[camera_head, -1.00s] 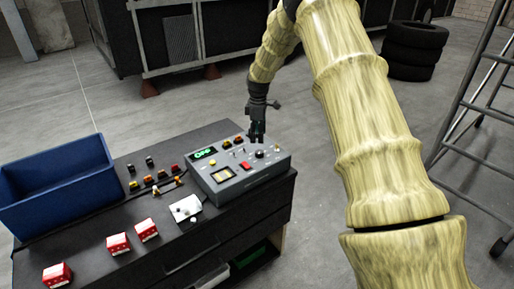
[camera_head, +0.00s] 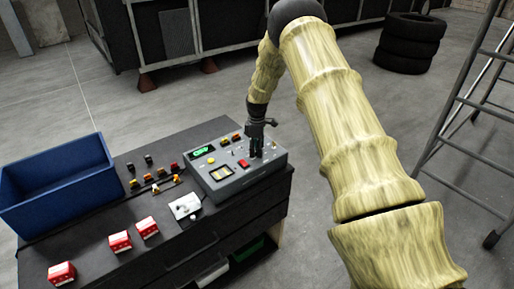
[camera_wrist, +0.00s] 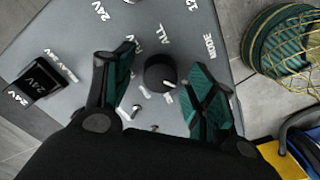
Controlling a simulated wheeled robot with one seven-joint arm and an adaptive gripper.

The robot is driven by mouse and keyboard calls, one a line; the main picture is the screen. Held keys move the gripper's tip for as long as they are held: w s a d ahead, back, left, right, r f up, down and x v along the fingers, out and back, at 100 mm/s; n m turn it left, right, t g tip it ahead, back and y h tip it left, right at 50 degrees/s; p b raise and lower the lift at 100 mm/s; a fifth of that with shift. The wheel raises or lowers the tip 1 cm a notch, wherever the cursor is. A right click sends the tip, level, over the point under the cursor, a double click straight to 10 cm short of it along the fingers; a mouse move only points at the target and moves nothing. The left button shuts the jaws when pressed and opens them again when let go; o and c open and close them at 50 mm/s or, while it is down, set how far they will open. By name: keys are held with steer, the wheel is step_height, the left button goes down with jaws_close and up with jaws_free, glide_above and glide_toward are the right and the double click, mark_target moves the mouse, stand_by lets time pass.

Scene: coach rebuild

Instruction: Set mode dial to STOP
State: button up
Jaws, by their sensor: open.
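A grey control box (camera_head: 220,183) stands on the dark cabinet top, with a green display, coloured buttons and switches on its upper face. In the wrist view a round black dial (camera_wrist: 160,73) with a white pointer mark sits on the grey panel, between the words ALL and MODE. My gripper (camera_wrist: 165,95) is open, with one green-padded finger on each side of the dial. I cannot tell whether either finger touches it. In the head view my gripper (camera_head: 256,150) is over the right part of the box and hides the dial. The STOP label is not readable.
A blue bin (camera_head: 55,185) stands on the left of the cabinet top. Several red-and-white blocks (camera_head: 120,242), small coloured buttons and a white plate (camera_head: 185,207) lie in front of the box. In the wrist view a yellow wire cage (camera_wrist: 285,50) is beside the panel.

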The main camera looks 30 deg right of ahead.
steer(key=c, duration=1.1)
steer(key=shift+o, duration=0.2)
steer(key=shift+m, duration=0.4)
steer(key=m+b, duration=0.2)
steer(key=m, duration=0.1)
steer(key=shift+b, duration=0.3)
steer(key=m+b, duration=0.2)
steer(key=m, duration=0.4)
steer(key=shift+w, duration=0.1)
steer(key=m+b, duration=0.1)
steer(key=m, duration=0.4)
steer(key=shift+r, duration=0.1)
steer(key=shift+r+m, duration=0.1)
steer(key=shift+m, duration=2.4)
